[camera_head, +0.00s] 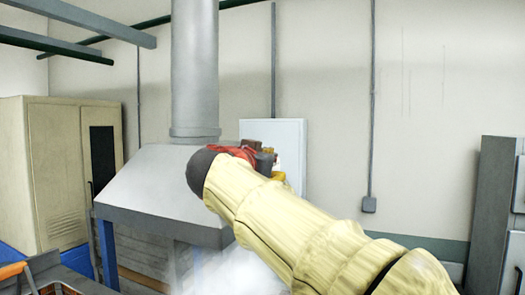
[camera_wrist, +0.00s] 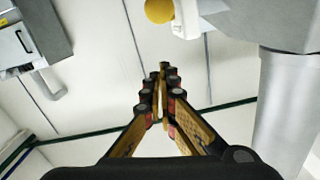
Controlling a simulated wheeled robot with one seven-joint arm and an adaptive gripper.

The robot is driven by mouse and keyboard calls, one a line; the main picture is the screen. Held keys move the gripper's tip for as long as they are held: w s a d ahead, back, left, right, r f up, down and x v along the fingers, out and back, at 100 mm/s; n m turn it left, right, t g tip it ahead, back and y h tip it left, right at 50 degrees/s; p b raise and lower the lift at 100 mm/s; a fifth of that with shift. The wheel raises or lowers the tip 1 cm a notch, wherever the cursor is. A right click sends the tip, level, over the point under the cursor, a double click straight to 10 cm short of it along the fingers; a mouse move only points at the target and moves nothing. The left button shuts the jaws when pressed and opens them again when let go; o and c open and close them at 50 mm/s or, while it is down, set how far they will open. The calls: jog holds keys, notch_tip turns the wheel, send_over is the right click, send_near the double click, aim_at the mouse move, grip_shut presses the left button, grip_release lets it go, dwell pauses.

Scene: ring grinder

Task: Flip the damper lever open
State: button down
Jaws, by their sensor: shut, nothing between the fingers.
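A round yellow knob (camera_wrist: 159,10) shows at the top edge of the wrist view, joined to a pale lever arm (camera_wrist: 185,22) beside the grey hood (camera_wrist: 240,22). My gripper (camera_wrist: 162,75) is shut and empty. Its fingertips are apart from the knob in that picture, below it. In the head view my gripper (camera_head: 262,158) is in front of the right side of the hood (camera_head: 150,180), mostly hidden behind my own arm. A small yellow patch there may be the knob or part of my gripper; I cannot tell. The lever's pivot is not clearly visible.
A grey duct (camera_head: 195,70) rises from the hood. A pale wall panel (camera_head: 291,150) is behind my gripper. A beige cabinet (camera_head: 55,170) stands left and a grey cabinet (camera_head: 492,210) right. White haze (camera_head: 235,272) hangs below the hood.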

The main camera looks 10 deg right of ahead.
jog(key=shift+w+d+f+p, duration=0.1)
jog(key=shift+w+f+p, duration=0.25)
jog(key=shift+f, duration=0.65)
jog(key=shift+w+f+p, duration=0.15)
jog(key=shift+w+f, duration=0.3)
jog(key=shift+f, duration=0.5)
jog(key=b, duration=0.3)
jog(key=shift+s+f+b, duration=0.1)
jog(key=shift+f+b, duration=0.25)
jog(key=shift+f, duration=0.05)
jog(key=shift+f+t+h+b, duration=0.2)
jog(key=shift+t+h+b, duration=0.15)
jog(key=shift+b, duration=0.5)
